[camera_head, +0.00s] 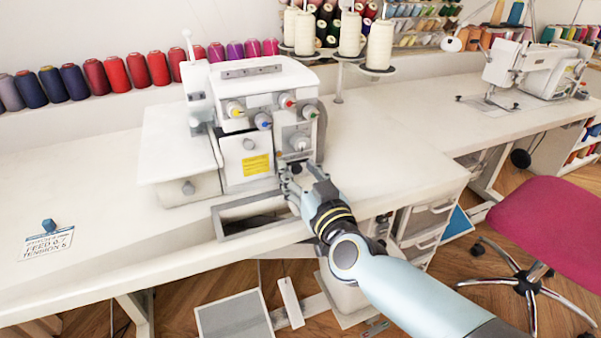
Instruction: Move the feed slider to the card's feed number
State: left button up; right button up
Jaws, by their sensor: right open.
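The white card (46,245) lies on the table at the left with a small blue block on its upper edge. Its print seems to read FEED 0.7 and TENSION 5, though the small text is hard to read. The white overlock machine (235,155) stands on the table in the centre, with coloured-centre knobs and a yellow label. My right gripper (292,172) is open at the machine's lower right front, just below a grey dial. The feed slider cannot be made out; my fingers cover that area. Whether they touch anything there I cannot tell. My left gripper is out of view.
A grey-rimmed open bin (232,233) sits at the table's front edge below the machine. Thread cones (379,45) stand behind the machine. A second sewing machine (533,68) and a pink chair (553,228) are at the right. The table between card and machine is clear.

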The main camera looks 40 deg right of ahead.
jog(key=shift+c, duration=0.2)
grip_shut()
jog(key=shift+w+a+p, duration=0.15)
jog(key=shift+a+p, duration=0.35)
jog(key=shift+a, duration=0.3)
jog(key=shift+o, duration=0.2)
grip_release()
jog(key=v, duration=1.2)
